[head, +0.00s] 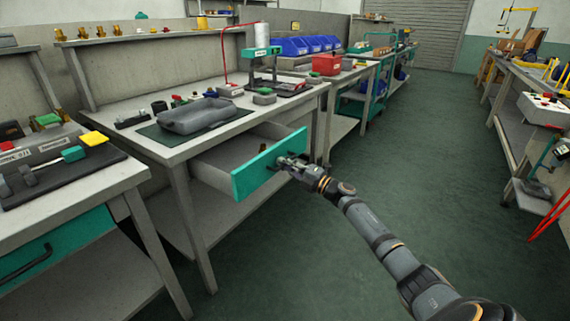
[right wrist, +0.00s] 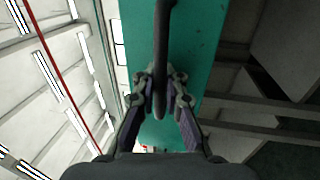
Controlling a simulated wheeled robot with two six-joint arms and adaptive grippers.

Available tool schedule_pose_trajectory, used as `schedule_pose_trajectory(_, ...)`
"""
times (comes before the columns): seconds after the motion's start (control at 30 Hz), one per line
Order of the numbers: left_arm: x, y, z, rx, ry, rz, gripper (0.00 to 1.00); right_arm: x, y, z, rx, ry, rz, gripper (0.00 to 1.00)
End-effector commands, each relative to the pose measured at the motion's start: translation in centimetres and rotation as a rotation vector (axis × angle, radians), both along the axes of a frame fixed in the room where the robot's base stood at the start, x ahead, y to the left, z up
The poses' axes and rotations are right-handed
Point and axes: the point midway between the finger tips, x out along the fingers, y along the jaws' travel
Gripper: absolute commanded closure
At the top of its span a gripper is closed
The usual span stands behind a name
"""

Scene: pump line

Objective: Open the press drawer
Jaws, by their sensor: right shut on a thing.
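The press drawer (head: 257,170) has a teal front and is under the workbench with the press. It stands pulled out, and its pale inside shows with a small brass-coloured item in it. In the right wrist view the black bar handle (right wrist: 161,60) runs between the two fingers of my right gripper (right wrist: 160,92), against the teal front. The gripper hides most of the handle in the head view. My left gripper is not in view.
The press (head: 262,60) stands on the workbench (head: 170,150), near a grey moulded part on a dark green mat (head: 160,136). Another bench with a closed teal drawer (head: 50,250) is at the left. The green floor (head: 400,140) at the right is clear.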

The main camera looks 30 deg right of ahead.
Motion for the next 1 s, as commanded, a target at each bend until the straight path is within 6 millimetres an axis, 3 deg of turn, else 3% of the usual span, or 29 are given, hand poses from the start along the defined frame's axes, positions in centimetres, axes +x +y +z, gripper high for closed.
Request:
schedule_pose_trajectory(0.23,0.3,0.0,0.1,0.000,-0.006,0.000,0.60,0.0,0.0,-0.2,0.000,0.002,0.001,1.00)
schedule_pose_trajectory(0.27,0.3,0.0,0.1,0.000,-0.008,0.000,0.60,0.0,0.0,-0.2,0.000,0.002,0.000,0.88)
schedule_pose_trajectory(0.43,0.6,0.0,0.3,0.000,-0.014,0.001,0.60,0.0,0.0,-0.1,0.000,0.002,0.000,0.67)
schedule_pose_trajectory(0.77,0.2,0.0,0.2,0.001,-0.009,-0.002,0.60,-0.3,-0.1,-0.2,-0.002,0.002,0.000,0.67)
schedule_pose_trajectory(1.0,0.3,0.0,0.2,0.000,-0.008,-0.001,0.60,-4.2,-1.7,-1.1,-0.005,0.007,0.001,0.67)
